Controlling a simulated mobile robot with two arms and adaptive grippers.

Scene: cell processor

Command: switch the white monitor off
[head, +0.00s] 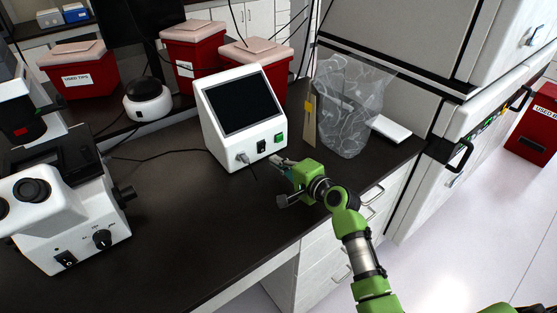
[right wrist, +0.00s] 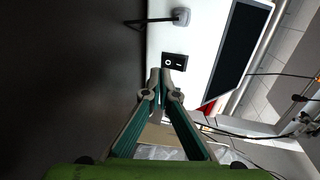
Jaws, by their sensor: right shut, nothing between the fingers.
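The white monitor (head: 242,103) stands on the dark bench with a dark, blank screen. Its lower front has a grey cable plug (head: 243,158), a black rocker switch (head: 262,146) and a green button (head: 279,138). In the right wrist view, the monitor (right wrist: 205,40) is turned sideways, and the rocker switch (right wrist: 174,62) shows a circle and a line. My right gripper (head: 279,161) is shut and empty just in front of the monitor's lower front. In the right wrist view, its fingertips (right wrist: 166,78) are at the switch's edge; I cannot tell whether they touch. My left gripper is out of view.
A clear plastic bag (head: 350,105) stands right of the monitor. A white microscope (head: 70,220) is at the left. Red bins (head: 193,55) and a round white device (head: 147,100) stand behind. The bench (head: 185,215) is clear in front of the monitor.

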